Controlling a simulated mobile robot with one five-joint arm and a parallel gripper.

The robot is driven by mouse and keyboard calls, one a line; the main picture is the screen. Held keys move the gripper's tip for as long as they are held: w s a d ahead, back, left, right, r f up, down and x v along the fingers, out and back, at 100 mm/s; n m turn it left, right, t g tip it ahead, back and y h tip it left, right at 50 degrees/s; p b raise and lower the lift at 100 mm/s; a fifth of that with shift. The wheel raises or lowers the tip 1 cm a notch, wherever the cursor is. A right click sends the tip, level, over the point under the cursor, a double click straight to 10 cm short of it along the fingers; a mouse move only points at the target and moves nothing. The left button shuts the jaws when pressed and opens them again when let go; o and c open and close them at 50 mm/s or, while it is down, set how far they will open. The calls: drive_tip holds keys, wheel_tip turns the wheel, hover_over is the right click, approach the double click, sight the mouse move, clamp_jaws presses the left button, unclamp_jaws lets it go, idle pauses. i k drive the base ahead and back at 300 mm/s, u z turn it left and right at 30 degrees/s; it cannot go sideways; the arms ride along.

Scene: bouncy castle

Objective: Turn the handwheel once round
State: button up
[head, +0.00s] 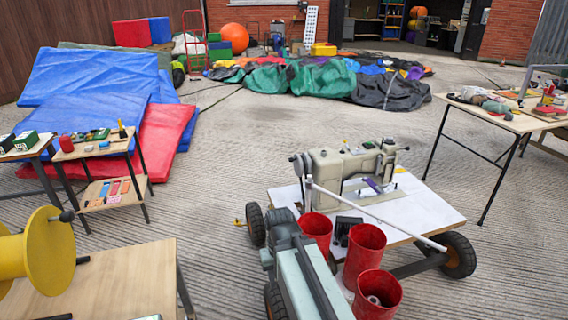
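A beige sewing machine (343,170) stands on a white board (425,212) right of the middle in the head view. A small dark handwheel (301,165) seems to sit at the machine's left end; it is small and its details are hard to make out. A yellow flanged reel (50,252) with a dark knob (66,217) stands on a wooden table at the left edge, partly cut off. I cannot make out my gripper's fingers in this view.
Red buckets (365,250) and dark wheels (458,255) crowd the board's near side. A small wooden table (120,285) is at front left. A shelf stand (100,150) and blue mats (95,85) lie beyond. A work table (500,120) is at right. Concrete between is clear.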

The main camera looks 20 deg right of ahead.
sight(298, 164)
drive_tip(key=z, duration=0.2)
drive_tip(key=i, duration=0.9)
drive_tip(key=u, duration=0.25)
